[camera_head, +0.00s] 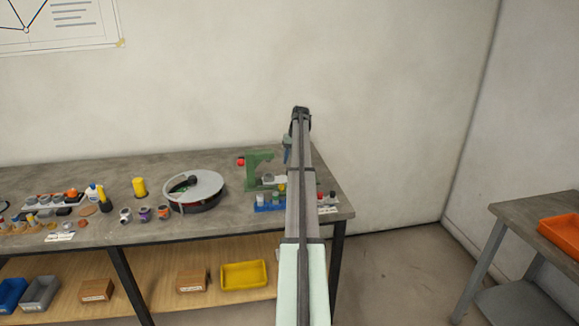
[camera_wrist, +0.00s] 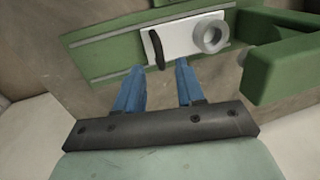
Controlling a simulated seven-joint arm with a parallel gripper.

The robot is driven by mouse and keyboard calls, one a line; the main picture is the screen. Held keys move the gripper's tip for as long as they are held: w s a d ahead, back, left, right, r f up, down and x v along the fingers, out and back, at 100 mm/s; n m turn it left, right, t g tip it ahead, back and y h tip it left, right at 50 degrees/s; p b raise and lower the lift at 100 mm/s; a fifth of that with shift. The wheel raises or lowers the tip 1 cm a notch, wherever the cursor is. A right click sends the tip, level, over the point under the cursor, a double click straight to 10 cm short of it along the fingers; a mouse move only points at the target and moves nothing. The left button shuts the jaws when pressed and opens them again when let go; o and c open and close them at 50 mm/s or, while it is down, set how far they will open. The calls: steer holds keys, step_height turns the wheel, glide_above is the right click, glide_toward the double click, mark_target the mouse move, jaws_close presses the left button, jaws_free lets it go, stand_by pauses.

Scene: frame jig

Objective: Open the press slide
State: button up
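The green press (camera_head: 256,163) stands at the right end of the workbench, with my arm hiding its right side in the head view. Its white slide (camera_wrist: 178,42) lies on the green base (camera_wrist: 95,50) in the wrist view. The slide carries a dark upright handle (camera_wrist: 157,49) and a grey ring (camera_wrist: 212,37). My gripper (camera_wrist: 159,68) has its two blue fingers apart, with nothing between them. The fingertips are just on the near side of the slide and handle; whether they touch the base I cannot tell. In the head view my gripper is mostly hidden, with a little blue (camera_head: 287,150) showing.
A blue rack (camera_head: 270,206) with small pieces stands in front of the press. A round grey-topped turntable (camera_head: 196,187) stands to its left, with small jars (camera_head: 144,214) beyond. Yellow (camera_head: 244,275) and brown bins sit on the lower shelf. A second table (camera_head: 535,232) stands at right.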

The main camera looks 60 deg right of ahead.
steer(key=shift+w+a+f, duration=0.1)
steer(key=shift+f, duration=0.75)
steer(key=shift+w+a+f, duration=0.1)
steer(key=shift+f, duration=0.7)
jaws_close()
